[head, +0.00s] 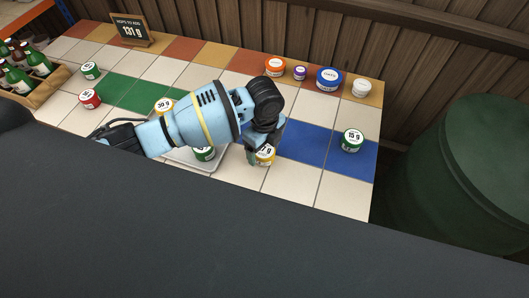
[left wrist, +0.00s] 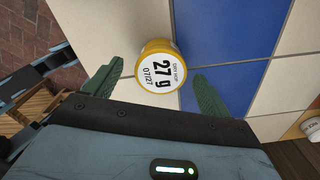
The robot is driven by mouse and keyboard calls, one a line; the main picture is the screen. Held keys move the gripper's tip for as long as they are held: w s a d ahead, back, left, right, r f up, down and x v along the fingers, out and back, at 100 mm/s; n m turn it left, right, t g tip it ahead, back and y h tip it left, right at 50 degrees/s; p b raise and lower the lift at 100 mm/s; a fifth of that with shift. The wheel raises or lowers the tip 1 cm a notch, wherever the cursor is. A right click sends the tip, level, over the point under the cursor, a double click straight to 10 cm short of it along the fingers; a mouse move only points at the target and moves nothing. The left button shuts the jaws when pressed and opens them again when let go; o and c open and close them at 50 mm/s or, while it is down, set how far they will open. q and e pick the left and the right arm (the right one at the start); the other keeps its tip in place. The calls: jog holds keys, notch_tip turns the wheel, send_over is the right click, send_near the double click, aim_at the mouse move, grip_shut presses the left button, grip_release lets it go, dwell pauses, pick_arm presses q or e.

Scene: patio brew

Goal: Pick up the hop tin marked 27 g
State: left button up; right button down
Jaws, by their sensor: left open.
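The hop tin marked 27 g is yellow with a white lid; it shows in the left wrist view (left wrist: 161,67). In the head view the tin (head: 266,157) stands on the tiled table, partly hidden by my gripper. My left gripper (left wrist: 158,76) is open, with one green finger on each side of the tin in the wrist view. In the head view my left gripper (head: 265,148) reaches down over the tin.
A pale tray (head: 183,160) with a green tin (head: 204,153) lies left of the gripper, under my arm. A yellow 30 g tin (head: 164,106) stands behind. A green 15 g tin (head: 352,140) stands at right. Several tubs, including an orange one (head: 275,67), line the back edge. A sign (head: 131,29) reads 131 g.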

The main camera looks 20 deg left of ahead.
pick_arm(q)
notch_tip(320, 180, down, 2)
jog(key=shift+f, duration=0.2)
pick_arm(e)
jog(key=shift+f, duration=0.1)
pick_arm(q)
jog(key=c, duration=1.1)
jog(key=shift+o, duration=0.2)
jog(key=shift+r, duration=0.1)
jog(key=shift+w+r, duration=0.1)
jog(key=shift+r, duration=0.3)
jog(key=r, duration=0.2)
jog(key=shift+s+a+r, duration=0.25)
jog(key=shift+s+r, duration=0.1)
jog(key=shift+r, duration=0.05)
jog(key=s+a+r+p, duration=0.1)
jog(key=s+a, duration=0.7)
jog(key=s, duration=0.5)
jog(key=shift+r, duration=0.15)
pick_arm(e)
jog(key=shift+w+d+r, duration=0.15)
jog(key=shift+w+r, duration=0.45)
jog(key=shift+r, duration=0.15)
